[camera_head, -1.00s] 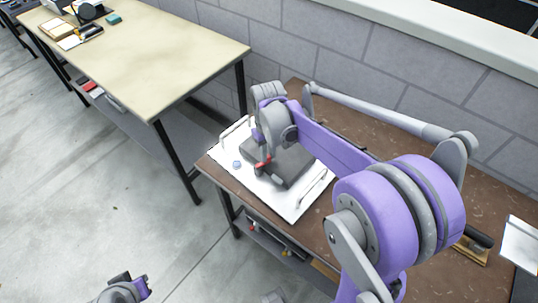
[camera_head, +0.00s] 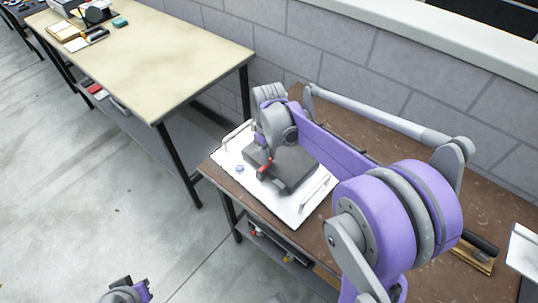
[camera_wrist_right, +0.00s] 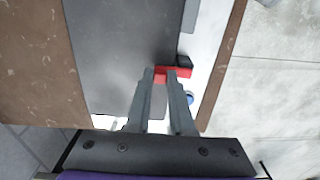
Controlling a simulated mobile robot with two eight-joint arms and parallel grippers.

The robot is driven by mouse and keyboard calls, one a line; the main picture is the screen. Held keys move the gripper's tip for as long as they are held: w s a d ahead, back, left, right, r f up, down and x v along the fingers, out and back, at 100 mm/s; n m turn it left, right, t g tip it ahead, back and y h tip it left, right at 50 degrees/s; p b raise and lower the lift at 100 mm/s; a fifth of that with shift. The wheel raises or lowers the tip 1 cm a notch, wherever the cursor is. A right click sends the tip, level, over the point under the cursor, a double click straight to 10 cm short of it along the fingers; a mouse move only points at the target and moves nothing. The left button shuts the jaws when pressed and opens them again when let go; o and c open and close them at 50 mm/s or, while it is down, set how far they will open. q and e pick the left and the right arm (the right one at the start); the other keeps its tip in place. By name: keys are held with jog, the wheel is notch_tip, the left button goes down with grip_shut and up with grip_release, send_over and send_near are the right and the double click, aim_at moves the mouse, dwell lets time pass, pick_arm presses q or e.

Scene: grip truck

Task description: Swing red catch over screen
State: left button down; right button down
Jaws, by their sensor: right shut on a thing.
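The red catch (camera_head: 264,170) sits at the near-left edge of a dark grey flat block (camera_head: 294,177), which looks like the screen, on a white tray (camera_head: 296,214). In the right wrist view the red catch (camera_wrist_right: 174,72) shows between my right fingertips (camera_wrist_right: 165,76), beside a black piece. The dark grey surface (camera_wrist_right: 118,50) lies to the left of the fingers there. My right gripper is shut on the red catch; in the head view its fingers are mostly hidden by the wrist. Part of my left arm's end (camera_head: 126,291) shows at the bottom left; its jaws are unclear.
The tray has raised handles and a small blue knob (camera_head: 239,169). It rests on a brown bench (camera_head: 226,182) against a block wall (camera_head: 340,60). A yellow-topped table (camera_head: 165,60) stands at the left. A black-handled brush (camera_head: 474,250) lies at the right.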

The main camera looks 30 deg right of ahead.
jog(key=c, duration=0.8)
grip_release()
notch_tip(320, 180, up, 11)
jog(key=shift+f+p, duration=0.1)
jog(key=shift+p, duration=0.25)
